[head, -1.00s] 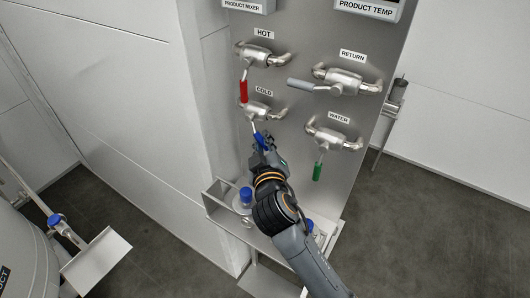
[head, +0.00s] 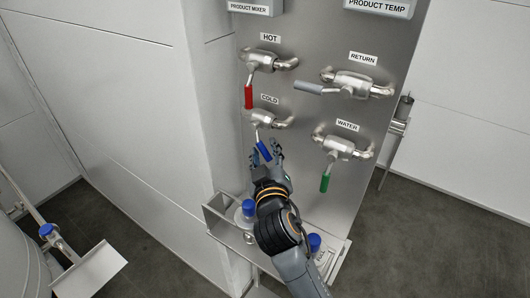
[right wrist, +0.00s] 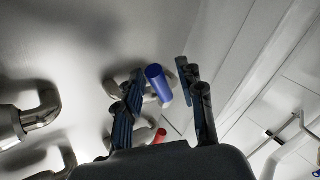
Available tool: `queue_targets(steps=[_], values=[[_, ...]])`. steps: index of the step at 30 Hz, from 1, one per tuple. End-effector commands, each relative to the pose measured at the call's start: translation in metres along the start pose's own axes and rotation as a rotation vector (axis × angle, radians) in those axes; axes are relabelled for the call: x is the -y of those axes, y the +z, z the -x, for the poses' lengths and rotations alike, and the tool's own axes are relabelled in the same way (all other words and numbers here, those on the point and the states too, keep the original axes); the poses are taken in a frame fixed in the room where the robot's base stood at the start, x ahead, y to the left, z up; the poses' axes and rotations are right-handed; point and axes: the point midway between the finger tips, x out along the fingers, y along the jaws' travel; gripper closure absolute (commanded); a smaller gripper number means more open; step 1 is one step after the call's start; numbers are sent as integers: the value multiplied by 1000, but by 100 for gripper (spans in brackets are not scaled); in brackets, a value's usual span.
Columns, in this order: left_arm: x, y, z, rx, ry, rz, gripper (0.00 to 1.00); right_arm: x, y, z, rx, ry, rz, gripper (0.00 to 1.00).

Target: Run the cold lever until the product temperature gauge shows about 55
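The cold lever (head: 264,151) has a blue handle and hangs down, tilted slightly to the right, from the valve under the COLD label (head: 270,99). My right gripper (head: 265,157) is open at the handle, with its fingers apart. In the right wrist view the blue handle (right wrist: 158,84) shows between the two open fingers (right wrist: 160,100), with visible gaps. The product temperature gauge (head: 380,6) is cut off at the top of the head view, so its reading is hidden. My left gripper is not in view.
The red hot lever (head: 249,96) hangs just above the cold valve. The grey return lever (head: 308,88) points left, and the green water lever (head: 325,183) hangs down at the right. A steel shelf (head: 226,226) with blue-capped bottles (head: 248,209) stands below my right gripper.

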Motion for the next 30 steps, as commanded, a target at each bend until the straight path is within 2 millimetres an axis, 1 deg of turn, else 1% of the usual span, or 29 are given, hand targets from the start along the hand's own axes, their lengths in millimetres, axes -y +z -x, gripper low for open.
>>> queue_targets(steps=[5, 8, 11, 18, 21, 25, 30], values=[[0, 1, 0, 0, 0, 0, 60, 0, 0, 1, 0, 0, 0, 62], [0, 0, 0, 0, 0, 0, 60, 1, 1, 8, 1, -2, 1, 62], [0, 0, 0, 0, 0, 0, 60, 1, 1, 24, 1, -2, -1, 62], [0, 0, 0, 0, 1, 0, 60, 1, 2, 76, 3, -3, -1, 62], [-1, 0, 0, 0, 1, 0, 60, 1, 1, 95, 3, -2, -2, 62], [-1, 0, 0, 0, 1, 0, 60, 1, 1, 111, 1, -2, 0, 62], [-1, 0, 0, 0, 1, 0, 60, 0, 0, 120, 1, -1, 1, 62]])
